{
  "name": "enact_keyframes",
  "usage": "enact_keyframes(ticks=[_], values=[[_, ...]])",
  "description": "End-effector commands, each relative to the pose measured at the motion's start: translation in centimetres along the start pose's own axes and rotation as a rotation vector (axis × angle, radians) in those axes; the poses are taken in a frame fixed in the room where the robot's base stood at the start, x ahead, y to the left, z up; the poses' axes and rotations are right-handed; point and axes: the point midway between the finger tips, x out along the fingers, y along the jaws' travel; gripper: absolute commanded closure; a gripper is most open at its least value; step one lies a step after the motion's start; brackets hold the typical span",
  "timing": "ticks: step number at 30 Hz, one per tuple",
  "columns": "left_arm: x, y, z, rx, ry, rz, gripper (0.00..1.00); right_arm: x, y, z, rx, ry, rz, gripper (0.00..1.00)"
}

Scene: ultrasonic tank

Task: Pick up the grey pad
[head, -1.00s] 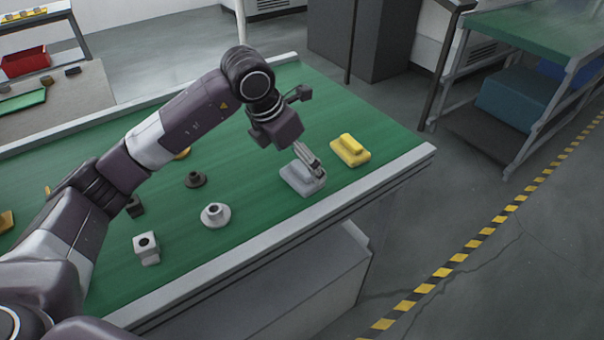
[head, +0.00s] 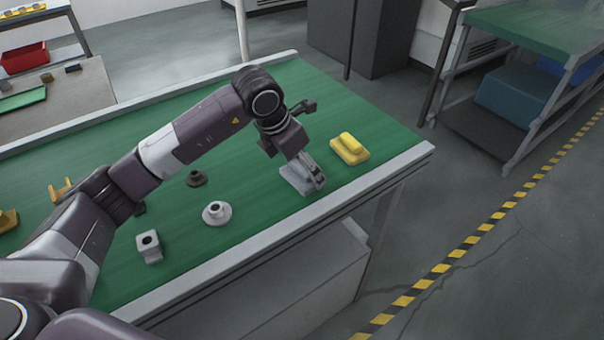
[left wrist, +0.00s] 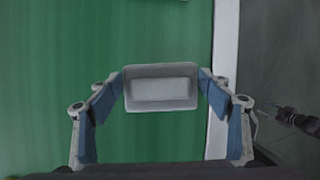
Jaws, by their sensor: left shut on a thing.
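The grey pad (head: 296,181) has a flat base with a raised block on top. It is on the green table near the right front edge in the head view. My left gripper (head: 314,180) is down over it, shut on it and hiding part of it. In the left wrist view the grey pad (left wrist: 160,87) sits between the two blue fingertips (left wrist: 162,82), which touch its left and right sides. I cannot tell whether the pad is lifted off the table.
A yellow pad (head: 349,149) stands just right of the grey one. A white flanged ring (head: 217,214), a dark flanged ring (head: 196,178) and a white block with a hole (head: 149,246) are to the left. The table's pale edge (head: 395,174) runs close by.

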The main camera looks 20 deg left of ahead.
Motion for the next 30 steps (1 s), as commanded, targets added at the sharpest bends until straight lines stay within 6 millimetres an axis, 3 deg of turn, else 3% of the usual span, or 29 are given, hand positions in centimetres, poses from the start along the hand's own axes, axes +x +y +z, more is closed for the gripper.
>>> enact_keyframes(ticks=[8, 14, 24, 30], values=[[-0.5, 0.0, 0.2, 0.000, -0.002, 0.001, 0.52, 0.1, 0.2, 0.0, -0.001, 0.000, 0.003, 0.60], [-2.6, 0.1, 1.2, 0.001, -0.006, 0.002, 0.52, 0.8, 0.2, 0.1, -0.001, 0.001, 0.002, 0.60], [-11.6, 0.0, 5.0, 0.001, -0.008, 0.003, 0.52, 2.7, 0.1, 0.2, -0.001, 0.001, 0.002, 0.60], [-15.7, 0.0, 6.6, 0.000, -0.004, 0.002, 0.52, 3.2, 0.1, 0.2, -0.001, 0.001, 0.002, 0.60]])
